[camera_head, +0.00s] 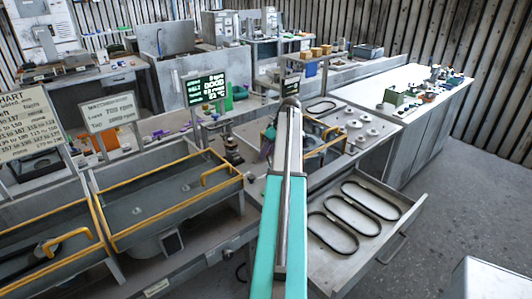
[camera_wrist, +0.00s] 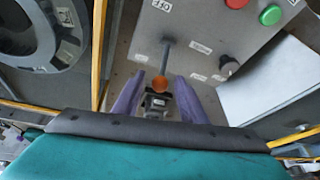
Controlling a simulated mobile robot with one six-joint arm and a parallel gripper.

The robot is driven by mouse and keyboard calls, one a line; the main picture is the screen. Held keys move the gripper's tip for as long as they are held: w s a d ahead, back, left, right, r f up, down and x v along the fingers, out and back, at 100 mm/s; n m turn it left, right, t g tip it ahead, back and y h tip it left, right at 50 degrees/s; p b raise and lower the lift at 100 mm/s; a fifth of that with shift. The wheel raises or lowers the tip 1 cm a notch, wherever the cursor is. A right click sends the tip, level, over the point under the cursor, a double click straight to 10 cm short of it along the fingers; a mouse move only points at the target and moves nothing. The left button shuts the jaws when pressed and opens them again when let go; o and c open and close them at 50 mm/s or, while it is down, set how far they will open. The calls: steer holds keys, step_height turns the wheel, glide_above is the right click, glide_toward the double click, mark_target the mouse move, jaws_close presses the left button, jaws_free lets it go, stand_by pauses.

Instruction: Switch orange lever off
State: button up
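The orange lever shows in the wrist view as a round orange knob (camera_wrist: 159,84), with a grey rod (camera_wrist: 166,57) running up from it in the picture, in front of a grey control panel (camera_wrist: 203,38). My gripper (camera_wrist: 160,76) is open. Its two purple fingers stand left and right of the knob, with a gap visible on each side. I cannot tell whether the knob is level with the fingertips in depth. In the head view my gripper (camera_head: 268,142) is partly hidden by my arm, and the lever cannot be made out.
The panel carries a red button (camera_wrist: 237,3), a green button (camera_wrist: 270,15) and a black dial (camera_wrist: 228,65). Yellow-edged housing with a round opening (camera_wrist: 38,30) lies left. In the head view, an open drawer (camera_head: 397,213) with belts juts out right of my arm; trays with yellow handles (camera_head: 215,173) stand left.

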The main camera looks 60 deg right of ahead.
steer(key=shift+w+f, duration=0.15)
steer(key=shift+f, duration=0.25)
jaws_close()
